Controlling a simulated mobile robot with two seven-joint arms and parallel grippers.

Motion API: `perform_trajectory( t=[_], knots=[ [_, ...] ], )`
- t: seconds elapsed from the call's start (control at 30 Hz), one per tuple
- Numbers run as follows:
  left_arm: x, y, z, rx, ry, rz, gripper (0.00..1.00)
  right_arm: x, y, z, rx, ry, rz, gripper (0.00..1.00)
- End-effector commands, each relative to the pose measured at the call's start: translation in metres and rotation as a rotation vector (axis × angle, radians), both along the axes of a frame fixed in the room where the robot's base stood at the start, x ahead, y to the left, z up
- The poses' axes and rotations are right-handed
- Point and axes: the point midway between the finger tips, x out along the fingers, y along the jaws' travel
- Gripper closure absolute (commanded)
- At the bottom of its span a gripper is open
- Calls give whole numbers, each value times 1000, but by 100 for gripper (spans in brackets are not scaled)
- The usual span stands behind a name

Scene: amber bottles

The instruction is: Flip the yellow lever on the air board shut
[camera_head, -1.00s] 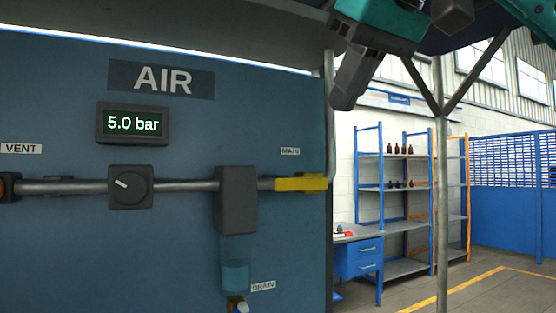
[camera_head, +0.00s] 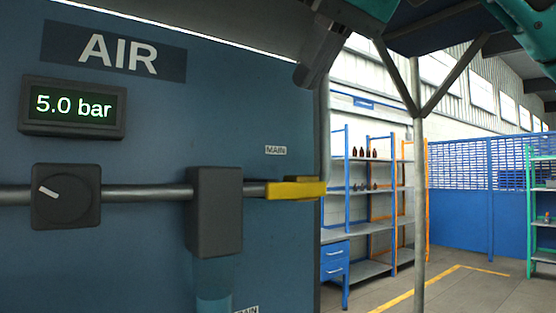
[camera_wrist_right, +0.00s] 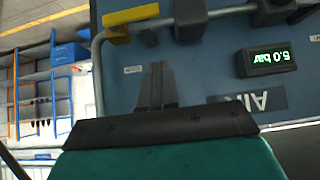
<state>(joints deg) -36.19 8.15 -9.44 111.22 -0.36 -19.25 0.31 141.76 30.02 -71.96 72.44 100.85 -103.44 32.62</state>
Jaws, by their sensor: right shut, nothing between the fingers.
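The yellow lever (camera_head: 296,191) sits at the right end of the pipe on the blue air board (camera_head: 140,260), below the MAIN label (camera_head: 276,150). It lies along the pipe, roughly horizontal. In the right wrist view the lever (camera_wrist_right: 131,15) is at the top, beyond the fingertips. My right gripper (camera_head: 307,80) hangs at the top of the head view, above the lever and apart from it. In the wrist view its fingers (camera_wrist_right: 156,72) are together and empty. My left gripper is not in view.
A display (camera_head: 73,107) reads 5.0 bar. A dark knob (camera_head: 66,196) and a grey block (camera_head: 215,212) sit along the pipe. A grey post (camera_head: 419,200) stands right of the board. Shelves (camera_head: 370,190) stand farther back, with open floor in front.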

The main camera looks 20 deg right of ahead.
Motion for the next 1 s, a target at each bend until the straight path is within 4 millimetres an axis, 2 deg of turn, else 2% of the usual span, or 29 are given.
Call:
perform_trajectory(
  t=[0.17,0.5,0.8,1.0],
  knots=[
    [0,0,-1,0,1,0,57,16,5,-18,-2,4,-1,100],
    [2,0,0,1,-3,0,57,65,23,-70,-3,3,-1,100],
    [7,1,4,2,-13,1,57,64,23,-103,-2,0,1,100],
    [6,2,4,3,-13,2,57,64,23,-109,1,0,1,100]
  ],
)
